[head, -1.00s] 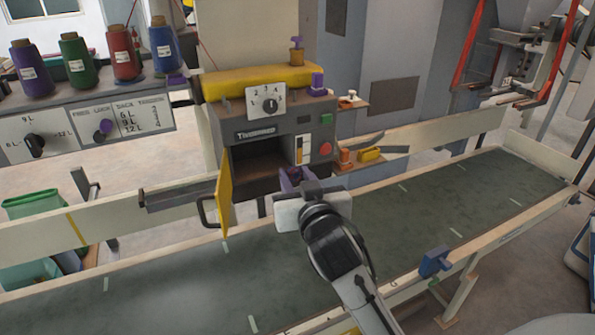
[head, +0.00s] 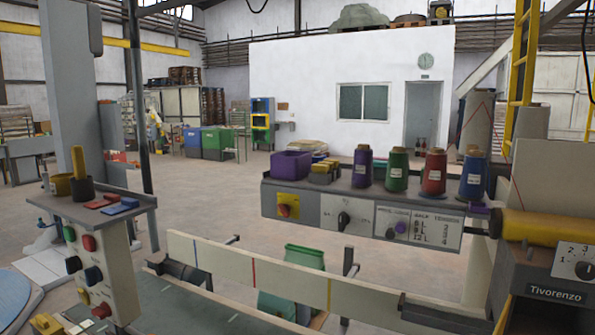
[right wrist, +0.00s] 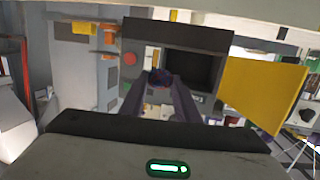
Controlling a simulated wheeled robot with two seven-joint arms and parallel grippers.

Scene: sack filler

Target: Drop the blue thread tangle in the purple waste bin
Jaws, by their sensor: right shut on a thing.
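The purple waste bin (head: 291,165) stands at the left end of the control shelf in the head view, above a yellow switch plate. In the right wrist view my right gripper (right wrist: 159,88) has its purple fingers shut on a small dark blue tangle (right wrist: 159,77) with a reddish tint. It is in front of the machine, beside the dark open compartment (right wrist: 197,70) with its yellow door (right wrist: 262,88) swung open. Neither gripper shows in the head view now, and my left gripper is out of sight.
A conveyor rail (head: 290,280) runs below. A button post (head: 100,265) stands at the left.

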